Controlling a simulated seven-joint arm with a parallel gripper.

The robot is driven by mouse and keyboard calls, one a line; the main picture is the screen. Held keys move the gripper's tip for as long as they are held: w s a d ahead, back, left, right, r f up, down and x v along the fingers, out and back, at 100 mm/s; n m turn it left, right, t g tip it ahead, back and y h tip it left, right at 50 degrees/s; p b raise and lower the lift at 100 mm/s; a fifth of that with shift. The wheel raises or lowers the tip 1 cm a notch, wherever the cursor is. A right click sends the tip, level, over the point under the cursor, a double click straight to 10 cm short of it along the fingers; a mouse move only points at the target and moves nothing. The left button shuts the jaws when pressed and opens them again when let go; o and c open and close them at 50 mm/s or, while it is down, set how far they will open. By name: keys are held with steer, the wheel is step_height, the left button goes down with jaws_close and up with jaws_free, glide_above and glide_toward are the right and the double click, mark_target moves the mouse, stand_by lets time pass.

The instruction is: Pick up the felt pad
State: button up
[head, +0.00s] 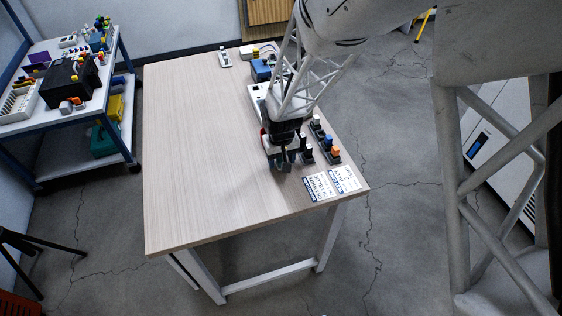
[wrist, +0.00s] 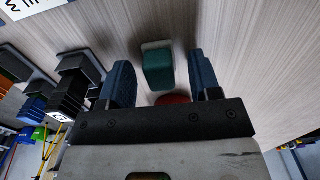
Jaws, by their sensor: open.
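A dark green block with a pale edge (wrist: 157,68), which I take to be the felt pad, lies on the table in the wrist view. My gripper (wrist: 161,62) is open, with one blue finger on each side of the block and a gap on both sides. The block is not held. In the head view my gripper (head: 286,165) points down near the table's right edge, and I cannot make out the pad there. A red thing (wrist: 172,98) shows partly behind the gripper's palm.
Dark holders with coloured parts (head: 328,146) stand close to the right of my gripper. Printed labels (head: 331,183) lie at the front right corner. The left part of the wooden table (head: 190,170) is clear. A small device (head: 224,57) sits at the back.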

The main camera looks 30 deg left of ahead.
steer(key=c, duration=1)
steer(key=shift+r, duration=0.2)
steer(key=shift+r, duration=0.55)
step_height(320, 180, up, 2)
steer(key=shift+r, duration=0.1)
steer(key=s+d, duration=0.3)
steer(key=s, duration=0.1)
steer(key=s+d+r, duration=0.1)
steer(key=s+d, duration=0.2)
steer(key=d, duration=0.1)
steer(key=s+d, duration=0.4)
steer(key=shift+s+r, duration=0.15)
steer(key=shift+s, duration=0.2)
